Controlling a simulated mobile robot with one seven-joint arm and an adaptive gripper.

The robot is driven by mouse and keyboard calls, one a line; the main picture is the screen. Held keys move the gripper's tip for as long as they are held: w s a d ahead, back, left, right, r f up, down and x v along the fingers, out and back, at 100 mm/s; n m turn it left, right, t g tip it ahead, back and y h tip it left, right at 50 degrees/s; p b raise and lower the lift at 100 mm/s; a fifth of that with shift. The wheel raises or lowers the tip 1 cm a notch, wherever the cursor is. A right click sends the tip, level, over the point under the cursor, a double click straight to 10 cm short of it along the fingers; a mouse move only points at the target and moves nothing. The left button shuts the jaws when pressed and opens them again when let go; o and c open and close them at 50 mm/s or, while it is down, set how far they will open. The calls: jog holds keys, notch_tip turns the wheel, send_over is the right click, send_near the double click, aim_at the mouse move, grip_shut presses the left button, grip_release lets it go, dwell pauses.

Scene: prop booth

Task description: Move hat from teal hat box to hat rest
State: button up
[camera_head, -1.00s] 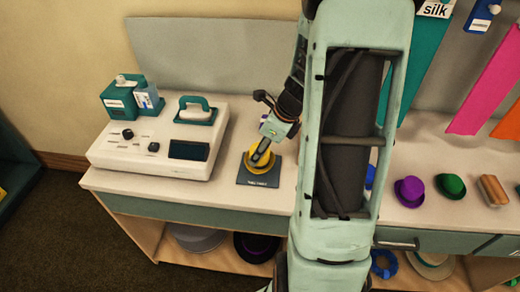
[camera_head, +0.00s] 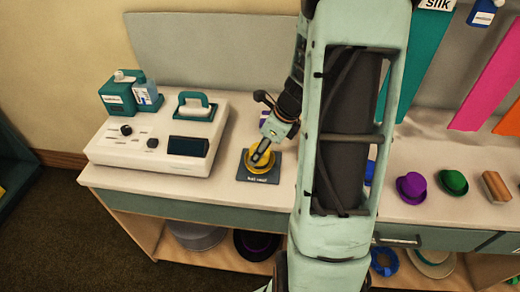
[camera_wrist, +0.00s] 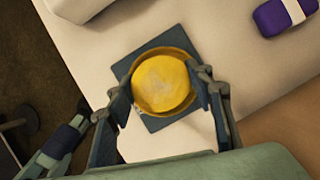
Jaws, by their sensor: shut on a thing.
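A yellow hat (camera_head: 260,162) sits at the dark square hat rest (camera_head: 258,179), labelled "hat rest", near the front edge of the counter. In the wrist view the hat (camera_wrist: 162,84) lies between my two fingers, with the rest (camera_wrist: 150,40) showing around it. My gripper (camera_head: 263,152) reaches down over the hat and is shut on it. My gripper (camera_wrist: 165,92) has a finger on each side of the brim. I cannot tell if the hat's underside touches the rest. I cannot make out the teal hat box for certain.
A white machine (camera_head: 160,140) with a teal handle stands left of the rest. Teal containers (camera_head: 118,95) stand behind it. A purple object (camera_wrist: 285,12) lies near the rest. Purple (camera_head: 411,187) and green (camera_head: 453,183) hats and a brown block (camera_head: 496,186) stand right of my arm.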

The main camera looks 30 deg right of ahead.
jog(key=shift+f, duration=0.15)
jog(key=shift+f+b, duration=0.45)
dwell(0.3)
jog(key=o, duration=1)
jog(key=shift+c, duration=0.2)
jog(key=shift+r, duration=0.1)
jog(key=v, duration=1.2)
